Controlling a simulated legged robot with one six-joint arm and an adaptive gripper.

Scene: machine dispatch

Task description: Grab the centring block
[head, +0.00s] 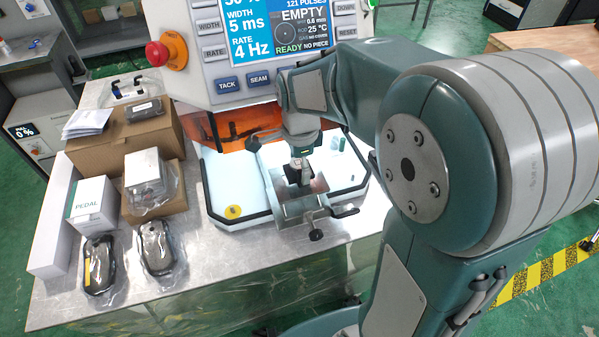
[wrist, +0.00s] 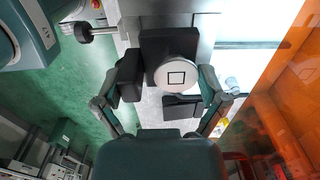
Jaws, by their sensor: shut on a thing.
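My gripper (head: 299,163) reaches down into the lit chamber of the machine, over the metal fixture (head: 292,209) with its clamp handle. In the wrist view my gripper (wrist: 168,82) has its two fingers closed in on the centring block (wrist: 158,48), a dark block with a round white disc bearing a black square outline. The block sits between the fingers, close above or in the fixture; I cannot tell whether it touches it. In the head view only a small dark part of it shows below the fingers.
The machine's screen (head: 291,32) reads EMPTY and READY NO PIECE. A red stop button (head: 166,50) is at its left. Cardboard boxes, a PEDAL box (head: 92,206) and two wrapped pedals crowd the table's left side. Orange shielding (wrist: 285,100) stands close to my gripper's right.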

